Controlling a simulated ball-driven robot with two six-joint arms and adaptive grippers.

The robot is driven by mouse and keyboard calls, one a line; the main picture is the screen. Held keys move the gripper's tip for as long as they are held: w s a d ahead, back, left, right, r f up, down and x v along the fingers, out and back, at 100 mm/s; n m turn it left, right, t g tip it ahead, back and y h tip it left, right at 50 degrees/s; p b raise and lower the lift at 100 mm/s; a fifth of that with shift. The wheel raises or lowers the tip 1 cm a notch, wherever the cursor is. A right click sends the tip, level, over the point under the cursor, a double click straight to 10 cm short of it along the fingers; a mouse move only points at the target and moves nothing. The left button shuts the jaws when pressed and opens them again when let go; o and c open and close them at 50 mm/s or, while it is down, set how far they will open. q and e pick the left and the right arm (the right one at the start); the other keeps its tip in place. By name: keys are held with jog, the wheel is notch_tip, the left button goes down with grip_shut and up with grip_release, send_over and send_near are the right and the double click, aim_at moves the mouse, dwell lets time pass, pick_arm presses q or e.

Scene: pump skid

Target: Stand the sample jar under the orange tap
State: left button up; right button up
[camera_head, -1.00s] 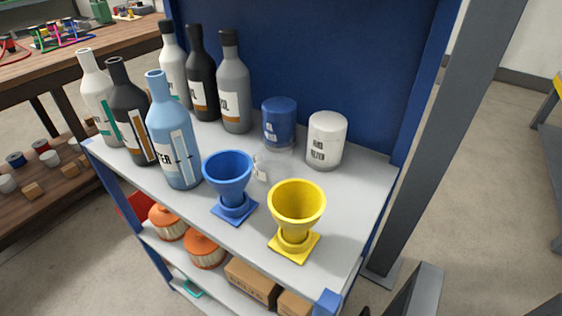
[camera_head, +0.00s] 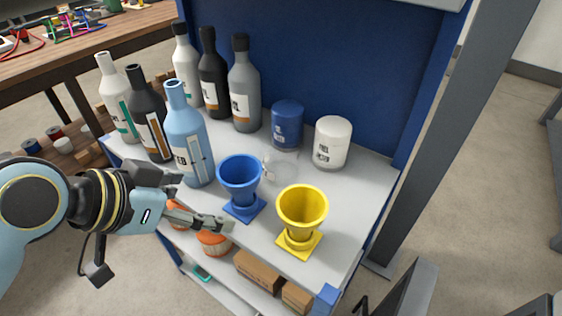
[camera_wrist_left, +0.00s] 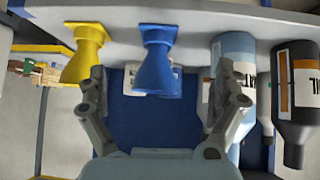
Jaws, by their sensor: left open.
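The sample jar seems to be the clear glass vessel (camera_head: 281,170) with a small white tag, standing on the upper shelf behind the blue funnel (camera_head: 239,180). The funnel partly covers it. My left gripper (camera_head: 220,224) is open and empty, low at the shelf's front edge, in front of the blue funnel. In the left wrist view, which is upside down, the open fingers (camera_wrist_left: 160,88) frame the blue funnel (camera_wrist_left: 157,60); I cannot make out the jar there. The orange tap is not in view.
A yellow funnel (camera_head: 302,212) stands right of the blue one. A light-blue bottle (camera_head: 187,140) and several other bottles crowd the left. Blue (camera_head: 287,122) and white (camera_head: 332,142) canisters stand behind the jar. Orange-topped filters and boxes (camera_head: 258,270) fill the lower shelf.

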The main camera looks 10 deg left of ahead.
pick_arm(q)
jog(key=w+d+r+t, duration=0.1)
jog(key=w, duration=0.1)
jog(key=w+r+t+h, duration=0.1)
jog(key=w+r, duration=0.1)
jog(key=w, duration=0.1)
jog(key=w+d+r+m+t+h, duration=0.1)
jog(key=w+r+t, duration=0.1)
jog(key=w, duration=0.1)
jog(key=shift+w+d, duration=0.1)
jog(key=shift+d, duration=0.25)
send_near(292, 133)
jog(key=x, duration=0.4)
jog(key=shift+w+f, duration=0.15)
jog(key=shift+f, duration=0.1)
jog(key=shift+h, duration=0.3)
jog(key=shift+c, duration=0.3)
jog(key=shift+r, duration=0.1)
jog(key=c, duration=1.8)
